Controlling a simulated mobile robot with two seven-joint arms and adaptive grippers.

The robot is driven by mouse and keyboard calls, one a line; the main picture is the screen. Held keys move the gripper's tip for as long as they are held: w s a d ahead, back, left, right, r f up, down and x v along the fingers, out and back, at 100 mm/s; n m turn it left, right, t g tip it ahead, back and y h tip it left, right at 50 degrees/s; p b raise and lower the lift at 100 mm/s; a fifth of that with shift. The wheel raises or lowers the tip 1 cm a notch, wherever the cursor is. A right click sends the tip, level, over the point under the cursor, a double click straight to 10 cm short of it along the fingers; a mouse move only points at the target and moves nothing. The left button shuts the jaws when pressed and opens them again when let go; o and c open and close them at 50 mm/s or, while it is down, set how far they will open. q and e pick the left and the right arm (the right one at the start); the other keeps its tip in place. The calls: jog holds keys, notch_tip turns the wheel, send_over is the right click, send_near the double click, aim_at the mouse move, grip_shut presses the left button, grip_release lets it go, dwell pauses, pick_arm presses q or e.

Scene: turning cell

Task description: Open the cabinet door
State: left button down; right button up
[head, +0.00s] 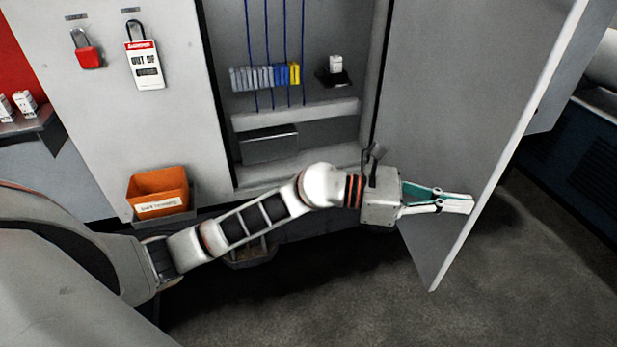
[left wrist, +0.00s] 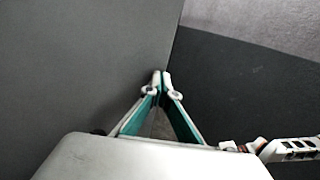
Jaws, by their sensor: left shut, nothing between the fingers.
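The grey cabinet door (head: 440,110) stands swung wide open to the right of the cabinet opening in the head view. Inside the cabinet (head: 300,45) are a row of terminal blocks (head: 265,77), blue wires and a grey box (head: 270,146). My left gripper (head: 472,204) is shut and empty, in front of the inner face of the door, near its free edge. In the left wrist view the fingertips (left wrist: 162,75) lie at the door's edge (left wrist: 85,65); whether they touch it I cannot tell.
An orange bin (head: 158,188) hangs on the front panel at left. A dark blue machine (head: 575,150) stands at the right beyond the door.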

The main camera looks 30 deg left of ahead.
pick_arm(q)
jog(key=w+d+n+t+y+p, duration=0.1)
jog(key=w+d+t, duration=0.1)
jog(key=w+d, duration=0.8)
jog(key=shift+w+d+n, duration=0.2)
jog(key=shift+d+n, duration=0.1)
jog(key=shift+d, duration=0.75)
pick_arm(e)
jog(key=shift+w+r, duration=0.1)
jog(key=shift+r, duration=0.7)
jog(key=shift+f, duration=0.15)
